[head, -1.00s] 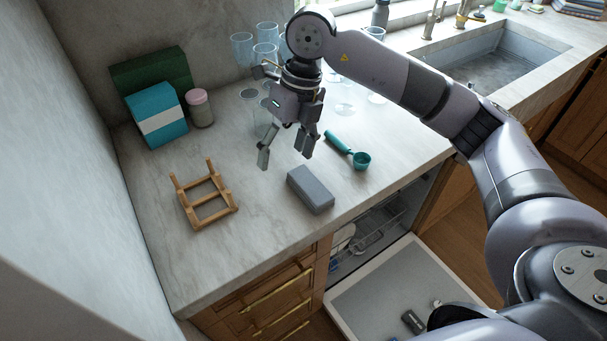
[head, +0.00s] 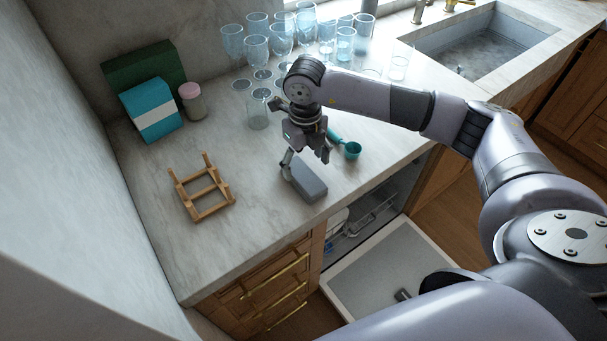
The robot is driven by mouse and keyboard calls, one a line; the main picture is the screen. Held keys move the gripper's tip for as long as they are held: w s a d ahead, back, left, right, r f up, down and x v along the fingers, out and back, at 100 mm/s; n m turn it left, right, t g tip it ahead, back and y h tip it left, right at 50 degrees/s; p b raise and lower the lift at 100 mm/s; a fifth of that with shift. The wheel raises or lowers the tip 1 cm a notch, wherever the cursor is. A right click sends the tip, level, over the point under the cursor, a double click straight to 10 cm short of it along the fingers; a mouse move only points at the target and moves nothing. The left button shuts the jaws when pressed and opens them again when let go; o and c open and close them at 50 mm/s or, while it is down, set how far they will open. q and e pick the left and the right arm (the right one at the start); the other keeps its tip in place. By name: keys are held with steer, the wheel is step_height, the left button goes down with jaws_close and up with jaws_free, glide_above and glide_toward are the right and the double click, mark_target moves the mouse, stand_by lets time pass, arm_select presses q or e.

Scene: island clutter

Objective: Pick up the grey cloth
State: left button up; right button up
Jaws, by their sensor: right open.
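The grey cloth (head: 310,184) looks like a folded, block-shaped piece lying on the marble counter, near its front edge. My right gripper (head: 306,164) is open and just above the cloth's far end. One finger hangs at the cloth's left side and the other is beyond its far right part. I cannot tell whether a finger touches it. The cloth's far end is partly hidden by the gripper. My left gripper is not in view.
A teal scoop (head: 351,150) lies close to the right of the gripper. A wooden rack (head: 213,207) stands to the left. Several glasses (head: 257,52) stand behind the gripper. A drawer or door (head: 372,277) is open below the counter. The counter's front left is clear.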

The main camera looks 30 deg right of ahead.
mark_target(304, 174)
steer(key=shift+f+p, duration=0.35)
step_height(304, 174, down, 4)
steer(key=shift+w+a+r+p, duration=0.1)
steer(key=shift+w+r+p, duration=0.05)
steer(key=shift+p, duration=0.75)
steer(key=shift+f, duration=0.4)
steer(key=c, duration=1.2)
